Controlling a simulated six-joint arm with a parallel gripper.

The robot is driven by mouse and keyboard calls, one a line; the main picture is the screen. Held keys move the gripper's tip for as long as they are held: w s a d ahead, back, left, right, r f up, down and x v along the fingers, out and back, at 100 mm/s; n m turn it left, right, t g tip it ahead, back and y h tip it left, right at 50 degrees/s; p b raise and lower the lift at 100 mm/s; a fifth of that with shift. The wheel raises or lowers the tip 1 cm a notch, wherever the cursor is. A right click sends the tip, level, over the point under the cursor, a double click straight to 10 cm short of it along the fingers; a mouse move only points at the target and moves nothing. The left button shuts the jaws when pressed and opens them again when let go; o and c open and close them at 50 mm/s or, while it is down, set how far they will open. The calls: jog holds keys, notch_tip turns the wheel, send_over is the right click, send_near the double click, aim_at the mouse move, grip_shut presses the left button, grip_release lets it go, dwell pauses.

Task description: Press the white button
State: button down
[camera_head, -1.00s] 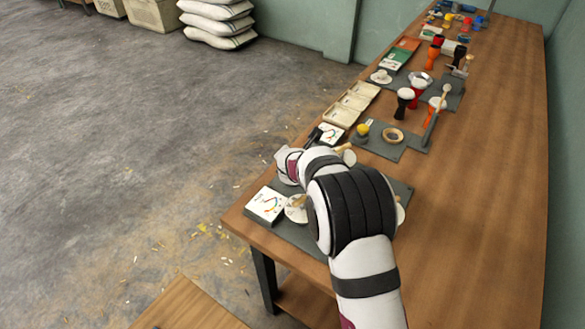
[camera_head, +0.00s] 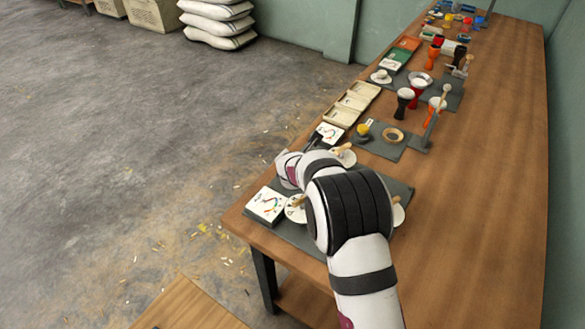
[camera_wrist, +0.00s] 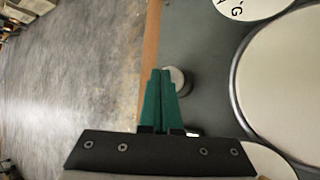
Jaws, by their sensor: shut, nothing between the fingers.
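A small round button with a pale, whitish top (camera_wrist: 179,76) sits on the dark grey mat (camera_wrist: 205,55) in the wrist view, close to the mat's left edge. My gripper (camera_wrist: 161,73) has green fingers shut together with nothing between them. The fingertips overlap the button's left side in the picture; I cannot tell whether they touch it. In the head view my arm covers the fingers, and I cannot make out the button there.
A large pale disc (camera_wrist: 285,80) lies right of the button, with a smaller lettered disc (camera_wrist: 245,8) above it. In the head view, a white card-like box (camera_head: 267,204) lies at the table's left edge. Trays (camera_head: 352,103) and goblet drums (camera_head: 404,101) stand farther back. The table's right side (camera_head: 480,200) is clear.

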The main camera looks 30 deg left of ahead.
jog(key=shift+f, duration=0.8)
dwell(0.7)
jog(key=shift+r, duration=1.4)
jog(key=shift+r, duration=2.5)
